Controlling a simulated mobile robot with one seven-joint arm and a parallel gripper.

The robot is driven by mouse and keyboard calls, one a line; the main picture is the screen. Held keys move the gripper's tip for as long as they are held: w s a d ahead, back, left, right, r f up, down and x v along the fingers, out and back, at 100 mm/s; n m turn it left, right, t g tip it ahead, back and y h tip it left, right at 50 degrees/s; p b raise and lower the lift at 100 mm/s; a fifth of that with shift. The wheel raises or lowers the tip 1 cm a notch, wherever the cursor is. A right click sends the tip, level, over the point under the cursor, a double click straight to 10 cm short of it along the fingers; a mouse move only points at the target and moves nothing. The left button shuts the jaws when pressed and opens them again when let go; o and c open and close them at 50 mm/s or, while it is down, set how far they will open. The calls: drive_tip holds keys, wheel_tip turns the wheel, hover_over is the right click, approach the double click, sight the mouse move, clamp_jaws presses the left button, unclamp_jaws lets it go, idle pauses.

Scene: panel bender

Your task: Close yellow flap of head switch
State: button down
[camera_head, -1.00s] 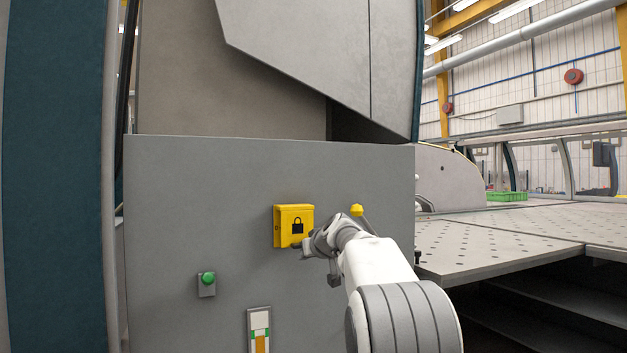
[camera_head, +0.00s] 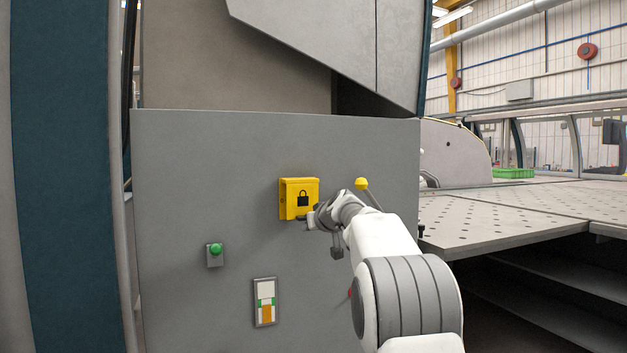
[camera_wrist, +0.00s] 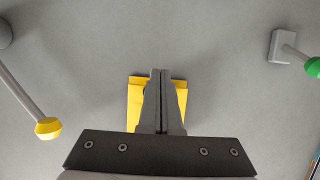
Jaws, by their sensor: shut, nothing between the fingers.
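The yellow flap (camera_head: 299,191) with a black padlock mark is on the grey machine panel in the head view. It hangs down flat over the head switch, and no switch knob shows. In the wrist view the yellow flap (camera_wrist: 180,97) lies behind my fingers, which hide its middle. My gripper (camera_head: 309,219) is at the flap's lower right edge in the head view. In the wrist view my gripper (camera_wrist: 159,72) has its fingers together and empty, in front of the flap. I cannot tell whether they touch it.
A lever with a yellow knob (camera_head: 361,184) stands just right of the flap, near my wrist. A perforated table (camera_head: 500,215) extends to the right.

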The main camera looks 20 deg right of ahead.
drive_tip(key=r+v, duration=0.1)
drive_tip(key=v, duration=1.7)
drive_tip(key=shift+w, duration=0.25)
idle(0.4)
